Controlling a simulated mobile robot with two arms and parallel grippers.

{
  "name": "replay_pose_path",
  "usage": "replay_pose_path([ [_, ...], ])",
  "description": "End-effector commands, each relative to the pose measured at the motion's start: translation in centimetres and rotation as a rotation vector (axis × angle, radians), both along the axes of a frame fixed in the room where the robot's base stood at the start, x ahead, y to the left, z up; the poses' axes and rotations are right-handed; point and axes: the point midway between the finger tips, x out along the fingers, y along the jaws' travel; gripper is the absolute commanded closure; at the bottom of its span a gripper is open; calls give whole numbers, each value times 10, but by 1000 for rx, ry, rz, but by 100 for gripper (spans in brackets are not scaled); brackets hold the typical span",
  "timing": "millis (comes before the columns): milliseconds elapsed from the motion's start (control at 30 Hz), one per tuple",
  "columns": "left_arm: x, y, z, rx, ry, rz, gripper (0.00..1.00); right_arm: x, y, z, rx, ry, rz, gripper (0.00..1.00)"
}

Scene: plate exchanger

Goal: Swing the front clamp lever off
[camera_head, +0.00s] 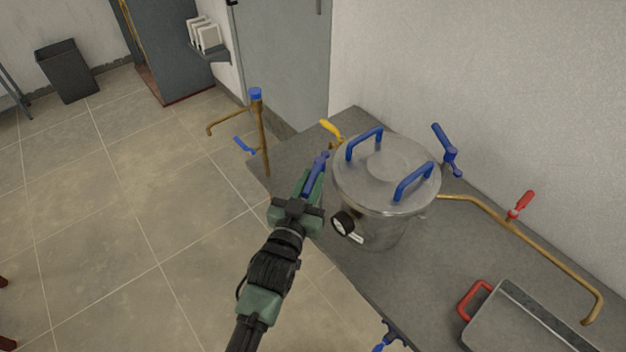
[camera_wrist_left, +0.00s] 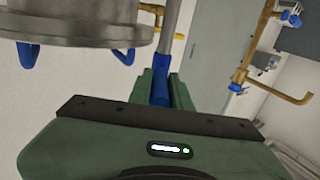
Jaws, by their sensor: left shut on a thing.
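A round steel vessel (camera_head: 372,225) with a lid (camera_head: 388,165) and two blue lid handles stands on the grey bench. My left gripper (camera_head: 315,178) is at the vessel's left front side, shut on the blue front clamp lever (camera_head: 320,162). In the left wrist view the blue lever grip (camera_wrist_left: 161,88) sits between the fingers, with its grey rod running up beside the vessel rim (camera_wrist_left: 75,35). Another blue clamp lever (camera_head: 447,150) stands at the back right of the lid. My right gripper is not in view.
A pressure gauge (camera_head: 342,223) sticks out of the vessel's front, close to my left gripper. A yellow-handled valve (camera_head: 331,129), a brass pipe with a red valve (camera_head: 521,205) and a red-handled lidded box (camera_head: 510,325) are nearby.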

Motion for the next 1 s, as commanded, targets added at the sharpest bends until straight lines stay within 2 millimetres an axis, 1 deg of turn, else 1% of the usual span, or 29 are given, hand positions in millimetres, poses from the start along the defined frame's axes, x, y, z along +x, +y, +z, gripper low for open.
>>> replay_pose_path([
  [167, 0, -1, 2, -2, -3, -2, 100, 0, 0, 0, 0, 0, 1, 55],
  [200, 0, -1, 2, -2, -3, -2, 78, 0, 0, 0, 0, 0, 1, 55],
  [267, 0, -1, 2, -2, -3, -2, 62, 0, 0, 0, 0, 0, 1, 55],
  [300, 0, -1, 2, -2, -3, -2, 59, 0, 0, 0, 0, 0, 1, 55],
  [567, 0, 0, 1, -1, -2, -1, 59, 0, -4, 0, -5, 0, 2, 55],
  [667, -5, 2, -1, 0, 0, -1, 59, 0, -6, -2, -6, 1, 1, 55],
  [767, -17, 7, -2, 0, 0, -1, 59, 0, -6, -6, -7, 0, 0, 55],
  [1000, -54, 22, -2, 1, 0, -2, 59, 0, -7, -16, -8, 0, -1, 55],
])
